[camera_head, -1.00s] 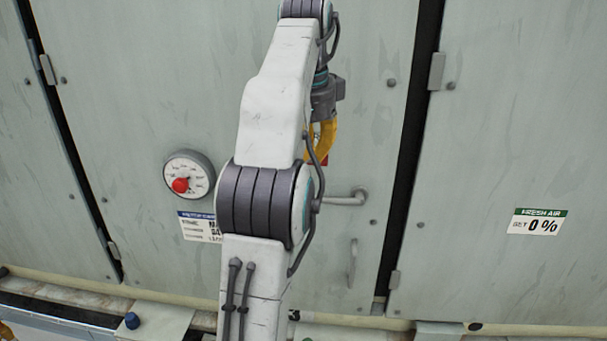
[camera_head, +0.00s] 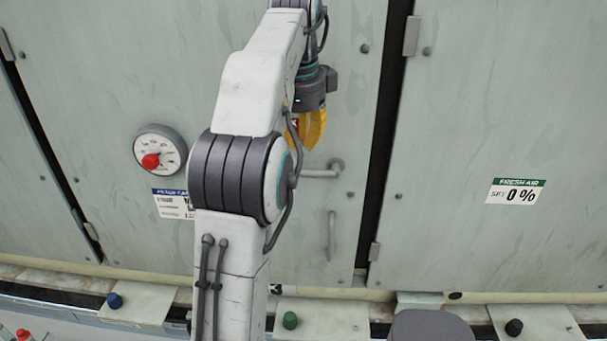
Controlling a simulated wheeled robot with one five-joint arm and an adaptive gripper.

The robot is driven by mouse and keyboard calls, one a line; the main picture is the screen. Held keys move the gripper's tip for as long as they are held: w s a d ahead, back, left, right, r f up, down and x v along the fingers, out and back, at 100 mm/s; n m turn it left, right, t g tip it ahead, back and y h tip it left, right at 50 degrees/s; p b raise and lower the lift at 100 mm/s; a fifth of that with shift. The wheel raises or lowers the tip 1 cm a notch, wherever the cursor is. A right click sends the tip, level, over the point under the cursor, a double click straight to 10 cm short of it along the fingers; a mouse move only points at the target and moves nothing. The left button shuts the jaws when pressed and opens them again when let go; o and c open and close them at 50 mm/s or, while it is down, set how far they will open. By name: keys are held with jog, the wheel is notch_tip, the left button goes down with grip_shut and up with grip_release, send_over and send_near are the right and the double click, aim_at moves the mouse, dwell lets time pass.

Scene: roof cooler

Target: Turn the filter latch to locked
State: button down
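A grey lever handle (camera_head: 322,172) is on the pale green cabinet door, right of my arm. It looks like the filter latch, but no label beside it is readable. Its round pivot is at the right and its bar lies roughly level, pointing left; its left end is partly hidden behind my arm. My gripper (camera_head: 308,130), with yellow fingers, hangs just above and left of the lever in the picture. My arm partly covers the fingers, so I cannot tell their opening or whether they touch anything.
A vertical grey pull handle (camera_head: 332,235) is below the lever. A fresh air label (camera_head: 516,191) reads 0 %. Coloured knobs, including a green one (camera_head: 290,320), line the ledge below.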

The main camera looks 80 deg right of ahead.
aim_at(303, 171)
jog(key=shift+d+f+p, duration=0.25)
jog(key=shift+f+p, duration=0.15)
jog(key=shift+f, duration=0.85)
jog(key=shift+d+f+p, duration=0.25)
jog(key=shift+f+p, duration=0.2)
jog(key=shift+f, duration=0.8)
jog(key=shift+d+f+p, duration=0.25)
jog(key=shift+f+p, duration=0.15)
jog(key=shift+f, duration=0.85)
jog(key=shift+a+f+b, duration=0.2)
jog(key=shift+b, duration=0.15)
